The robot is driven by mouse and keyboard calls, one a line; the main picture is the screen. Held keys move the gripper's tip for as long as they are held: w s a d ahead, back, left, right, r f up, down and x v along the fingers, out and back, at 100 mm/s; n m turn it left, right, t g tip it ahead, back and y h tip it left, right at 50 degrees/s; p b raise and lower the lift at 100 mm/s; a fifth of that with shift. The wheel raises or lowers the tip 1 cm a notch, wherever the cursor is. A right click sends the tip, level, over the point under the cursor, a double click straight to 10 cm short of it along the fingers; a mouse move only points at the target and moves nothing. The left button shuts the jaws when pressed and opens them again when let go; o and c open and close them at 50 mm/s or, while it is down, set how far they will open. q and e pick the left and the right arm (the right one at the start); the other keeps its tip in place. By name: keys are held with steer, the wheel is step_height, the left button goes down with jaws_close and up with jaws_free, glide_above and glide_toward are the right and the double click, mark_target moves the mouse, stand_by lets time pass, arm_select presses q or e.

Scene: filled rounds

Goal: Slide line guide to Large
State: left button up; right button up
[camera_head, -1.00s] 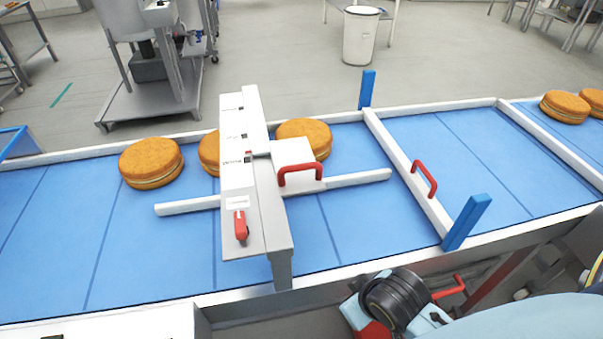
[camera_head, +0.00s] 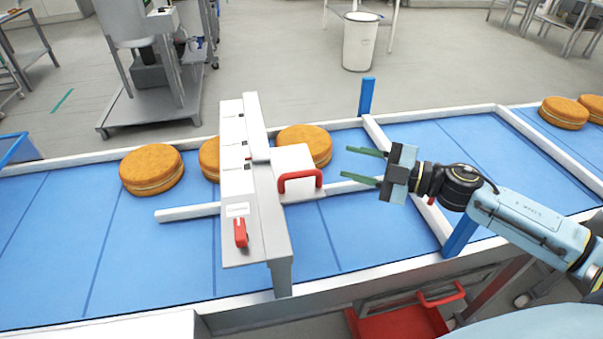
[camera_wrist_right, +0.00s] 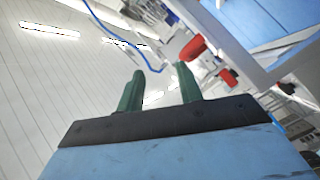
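The line guide has a white carriage block (camera_head: 294,168) with a red handle (camera_head: 300,180), mounted on a white and grey crossbeam (camera_head: 240,165) over the blue conveyor. A white guide rail (camera_head: 188,212) runs under the beam and out on both sides. A red lever (camera_head: 240,232) sits at the beam's near end below small labels, too small to read surely. My right gripper (camera_head: 364,167) is open and empty over the belt, right of the red handle and apart from it. Its two green fingers (camera_wrist_right: 158,90) show apart in the right wrist view. My left gripper is not in view.
Round filled cakes (camera_head: 152,169) lie on the blue belt (camera_head: 130,240), some partly behind the beam. A white cross frame with blue posts (camera_head: 367,96) stands right of the beam, partly behind my right arm. A red tray (camera_head: 400,322) is below the belt's near edge.

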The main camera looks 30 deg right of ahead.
mark_target(311, 174)
steer(key=w+a+n+g, duration=0.1)
steer(key=a, duration=0.2)
steer(key=w+a+f+n+g+y+p, duration=0.1)
steer(key=w+a+g, duration=0.1)
steer(key=a, duration=0.1)
steer(key=w+a+f+n+g+p, duration=0.1)
steer(key=a+n+g, duration=0.1)
steer(key=a, duration=0.2)
steer(key=shift+w+f+y, duration=0.25)
steer(key=shift+w+y, duration=0.05)
stand_by(0.4)
jaws_close()
